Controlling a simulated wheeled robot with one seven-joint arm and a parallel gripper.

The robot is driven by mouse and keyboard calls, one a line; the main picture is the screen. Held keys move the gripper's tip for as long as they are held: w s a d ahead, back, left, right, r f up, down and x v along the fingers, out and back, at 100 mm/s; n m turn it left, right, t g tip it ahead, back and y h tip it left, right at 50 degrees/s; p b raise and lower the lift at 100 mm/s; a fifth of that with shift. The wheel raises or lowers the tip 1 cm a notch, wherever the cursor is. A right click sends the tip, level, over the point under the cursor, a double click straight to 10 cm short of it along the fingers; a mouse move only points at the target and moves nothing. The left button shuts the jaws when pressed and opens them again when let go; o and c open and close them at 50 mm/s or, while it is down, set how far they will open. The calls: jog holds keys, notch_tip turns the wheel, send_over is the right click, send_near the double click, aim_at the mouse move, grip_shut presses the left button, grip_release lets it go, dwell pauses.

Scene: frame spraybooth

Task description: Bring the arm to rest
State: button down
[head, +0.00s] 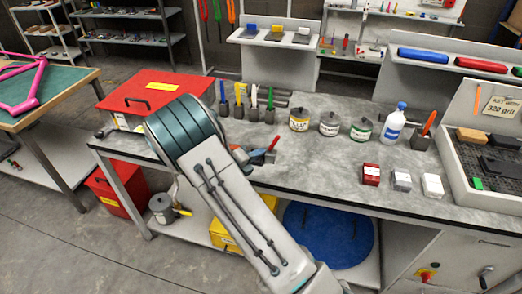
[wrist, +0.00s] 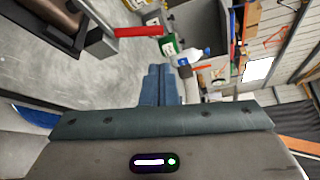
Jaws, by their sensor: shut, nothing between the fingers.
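My arm bends over the front edge of the grey bench (head: 310,155), its pale lower link and teal-banded joint large in the head view. My gripper (wrist: 160,72) shows in the wrist view with its two blue-grey fingers together and nothing between them. Contact with the bench cannot be told.
A red box (head: 145,90) stands at the bench's left end. Upright tools in dark holders (head: 238,110), several cans (head: 330,123) and a spray bottle (head: 394,125) line the back. Three small boxes (head: 401,180) sit front right. The middle-right bench surface is clear.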

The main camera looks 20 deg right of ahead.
jog(key=shift+d, duration=0.15)
jog(key=s+d+r+m+g+y+b, duration=0.1)
jog(key=s+d+r+m+g+y, duration=0.2)
jog(key=s+m, duration=0.6)
jog(key=s+d+r+m+g+y+b, duration=0.15)
jog(key=s+r+m+g, duration=0.35)
jog(key=m, duration=0.5)
jog(key=s+a+r+m+t+y, duration=0.2)
jog(key=s+a+r+m+y, duration=0.1)
jog(key=s+m, duration=0.5)
jog(key=s+a+r+m+t+y+b, duration=0.1)
jog(key=s+a+r+m+y, duration=0.2)
jog(key=s+m+y, duration=0.3)
jog(key=s+a+m, duration=0.1)
jog(key=s+m, duration=0.1)
jog(key=m, duration=0.3)
jog(key=shift+s+a+r+m+t, duration=0.15)
jog(key=shift+s+r+m+t, duration=0.15)
jog(key=shift+s+t, duration=0.1)
